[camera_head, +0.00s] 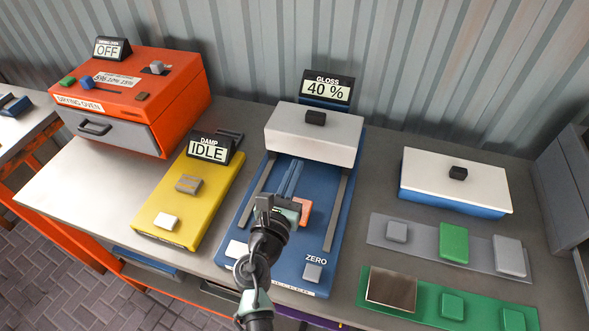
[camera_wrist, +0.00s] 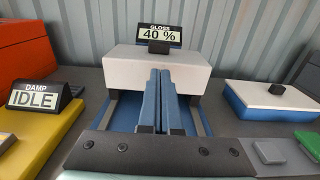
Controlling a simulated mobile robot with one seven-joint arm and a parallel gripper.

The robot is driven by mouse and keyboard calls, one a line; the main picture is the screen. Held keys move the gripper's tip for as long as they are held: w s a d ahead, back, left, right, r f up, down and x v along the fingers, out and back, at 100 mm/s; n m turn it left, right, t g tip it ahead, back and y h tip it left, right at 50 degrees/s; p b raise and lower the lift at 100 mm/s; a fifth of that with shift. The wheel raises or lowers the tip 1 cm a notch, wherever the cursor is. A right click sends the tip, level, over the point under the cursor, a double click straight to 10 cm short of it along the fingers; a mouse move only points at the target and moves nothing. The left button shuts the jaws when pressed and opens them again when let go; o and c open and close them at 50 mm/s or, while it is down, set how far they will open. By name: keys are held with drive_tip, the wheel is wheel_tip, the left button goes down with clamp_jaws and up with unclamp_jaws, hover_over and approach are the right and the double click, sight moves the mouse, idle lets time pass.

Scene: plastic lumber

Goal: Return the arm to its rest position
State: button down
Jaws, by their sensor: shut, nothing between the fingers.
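My gripper (camera_head: 295,168) reaches over the blue gloss meter (camera_head: 252,216), its two long blue fingers together and empty. In the wrist view the fingers (camera_wrist: 160,74) point at the meter's white block (camera_wrist: 191,62). In the head view this white block (camera_head: 300,141) has a black knob and sits at the back of the meter, below a display (camera_head: 327,88) reading "GLOSS 40 %". My arm comes up from the bottom middle and hides part of the meter. A salmon-coloured piece (camera_head: 306,207) shows beside my gripper; I cannot tell what it belongs to.
Left stand a yellow damp meter (camera_head: 216,196) reading "IDLE" and an orange drying oven (camera_head: 186,85) reading "OFF". Right are a white-lidded blue box (camera_head: 430,180), a grey strip (camera_head: 475,258) and a green strip (camera_head: 393,312) holding pieces. A corrugated wall (camera_head: 400,60) closes the back.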

idle(0.3)
drive_tip(key=s+d+r+m+t+h, duration=0.1)
drive_tip(key=d+r+m+t, duration=0.1)
drive_tip(key=r+m, duration=1.15)
drive_tip(key=d+r+m+t, duration=0.15)
drive_tip(key=r+m, duration=0.65)
drive_tip(key=r, duration=1)
drive_tip(key=s+a+r+m+t+y, duration=0.2)
drive_tip(key=s+r+m, duration=0.3)
drive_tip(key=s+r, duration=0.3)
drive_tip(key=s+a+r+m+t+y, duration=0.2)
drive_tip(key=s+r+m+t+y, duration=0.2)
drive_tip(key=s+r, duration=0.5)
wheel_tip(320, 180, up, 5)
drive_tip(key=shift+s+f+m+t+y, duration=0.1)
drive_tip(key=shift+s+m+t+y, duration=0.2)
drive_tip(key=shift+m, duration=0.65)
drive_tip(key=shift+w+a, duration=0.1)
drive_tip(key=shift+a, duration=0.05)
